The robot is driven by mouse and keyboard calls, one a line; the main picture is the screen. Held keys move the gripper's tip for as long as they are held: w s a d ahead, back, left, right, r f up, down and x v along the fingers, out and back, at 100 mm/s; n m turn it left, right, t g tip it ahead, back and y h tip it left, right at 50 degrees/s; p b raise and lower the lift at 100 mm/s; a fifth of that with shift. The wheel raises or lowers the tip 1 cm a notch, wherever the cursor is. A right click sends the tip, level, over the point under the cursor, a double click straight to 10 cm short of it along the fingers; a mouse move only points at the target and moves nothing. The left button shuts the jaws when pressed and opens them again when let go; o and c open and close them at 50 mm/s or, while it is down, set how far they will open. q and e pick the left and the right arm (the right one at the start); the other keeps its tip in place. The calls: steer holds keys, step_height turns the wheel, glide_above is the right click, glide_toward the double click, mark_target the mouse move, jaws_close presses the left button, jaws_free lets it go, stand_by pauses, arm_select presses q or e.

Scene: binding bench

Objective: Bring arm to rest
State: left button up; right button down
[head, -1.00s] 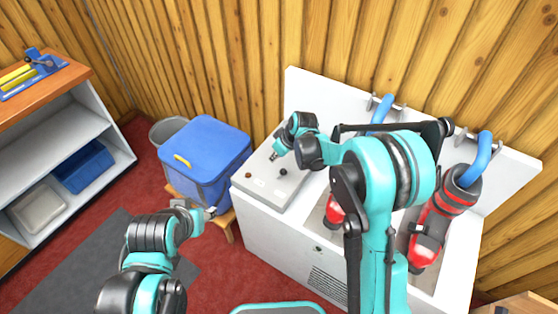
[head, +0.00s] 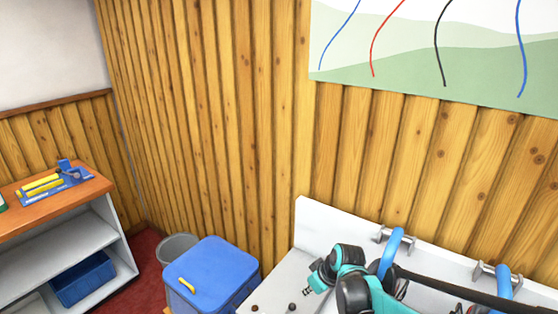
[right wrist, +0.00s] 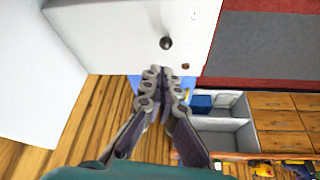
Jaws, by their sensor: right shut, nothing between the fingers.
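My right arm comes in at the bottom right of the head view, teal and black, mostly cut off by the lower edge. My right gripper (head: 309,290) is small there, above the white bench top and left of the forearm. In the right wrist view its two grey fingers (right wrist: 162,74) meet at the tips with nothing between them. My left arm and gripper are out of view.
The white bench (head: 311,229) has a raised back panel with blue hooped handles (head: 391,251) and small dark knobs. A blue lidded box (head: 212,268) stands left of it. A wooden-topped shelf (head: 95,187) stands far left.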

steer(key=s+d+r+m+t+h, duration=0.1)
steer(key=s+d+r+m, duration=0.1)
steer(key=s, duration=0.5)
steer(key=s+d+r+m+t+h, duration=0.1)
steer(key=s+d+r+m, duration=0.2)
steer(key=s, duration=0.4)
steer(key=s+d+r+m+t+h, duration=0.1)
steer(key=s+d+r+m, duration=0.1)
steer(key=s, duration=0.5)
steer(key=shift+s+d+r+m, duration=0.15)
steer(key=shift+d+r+m, duration=0.3)
steer(key=shift+d, duration=0.4)
